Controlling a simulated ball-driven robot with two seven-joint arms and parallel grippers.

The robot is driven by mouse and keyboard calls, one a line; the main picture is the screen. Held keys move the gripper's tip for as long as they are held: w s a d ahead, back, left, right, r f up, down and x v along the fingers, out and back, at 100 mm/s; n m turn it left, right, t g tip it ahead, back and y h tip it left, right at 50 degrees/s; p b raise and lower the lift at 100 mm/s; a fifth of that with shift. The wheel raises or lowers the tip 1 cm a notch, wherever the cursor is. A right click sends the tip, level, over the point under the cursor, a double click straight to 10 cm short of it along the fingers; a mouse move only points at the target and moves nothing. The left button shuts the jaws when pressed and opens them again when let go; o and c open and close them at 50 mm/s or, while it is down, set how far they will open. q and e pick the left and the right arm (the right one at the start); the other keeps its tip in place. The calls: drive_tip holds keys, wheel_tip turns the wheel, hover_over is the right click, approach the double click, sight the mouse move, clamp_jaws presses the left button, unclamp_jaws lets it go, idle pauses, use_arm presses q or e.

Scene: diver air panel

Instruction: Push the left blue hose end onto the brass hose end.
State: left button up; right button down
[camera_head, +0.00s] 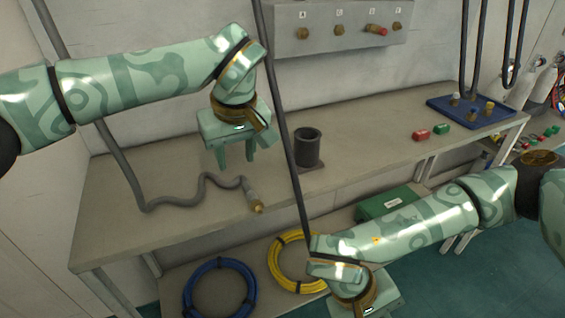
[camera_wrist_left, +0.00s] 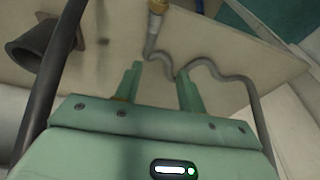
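A grey hose (camera_head: 178,203) lies in a wavy line on the bench, with a brass hose end (camera_head: 258,207) at its right; the brass end also shows at the top of the left wrist view (camera_wrist_left: 157,7). My left gripper (camera_head: 237,163) is open and empty above the bench, behind the brass end. Its fingers also show in the left wrist view (camera_wrist_left: 160,75). Small fittings, one with a blue top (camera_head: 473,112), stand on a blue tray (camera_head: 445,108); which is the left blue hose end I cannot tell. My right gripper (camera_head: 365,306) is low at front, its fingers hidden.
A dark cup-like holder (camera_head: 307,148) stands on the bench (camera_head: 370,140) right of my left gripper. Red (camera_head: 420,135) and green (camera_head: 442,129) blocks lie farther right. A panel (camera_head: 340,42) with fittings hangs behind. Blue (camera_head: 222,262) and yellow (camera_head: 275,262) coils lie below. Dark hoses hang down.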

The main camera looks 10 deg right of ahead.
sight(249, 189)
use_arm(q)
drive_tip(key=shift+s+d+f, duration=0.1)
drive_tip(key=shift+s+d, duration=0.2)
drive_tip(key=shift+d, duration=0.3)
drive_tip(key=shift+s+d+f, duration=0.1)
drive_tip(key=shift+s+d, duration=0.2)
drive_tip(key=shift+d, duration=0.25)
use_arm(e)
drive_tip(key=shift+s+d, duration=0.25)
drive_tip(key=shift+d, duration=0.2)
use_arm(q)
drive_tip(key=shift+d+f, duration=0.1)
use_arm(e)
drive_tip(key=shift+f, duration=0.15)
use_arm(q)
drive_tip(key=b+x, duration=0.4)
drive_tip(key=x, duration=0.1)
drive_tip(key=shift+w+f+b, duration=0.1)
drive_tip(key=shift+f+b, duration=0.15)
drive_tip(key=shift+b, duration=0.05)
drive_tip(key=shift+w+f, duration=0.15)
drive_tip(key=shift+f, duration=0.2)
drive_tip(key=shift+x, duration=1.2)
use_arm(e)
drive_tip(key=shift+g, duration=0.3)
wheel_tip(249, 189, down, 6)
drive_tip(key=shift+r, duration=0.1)
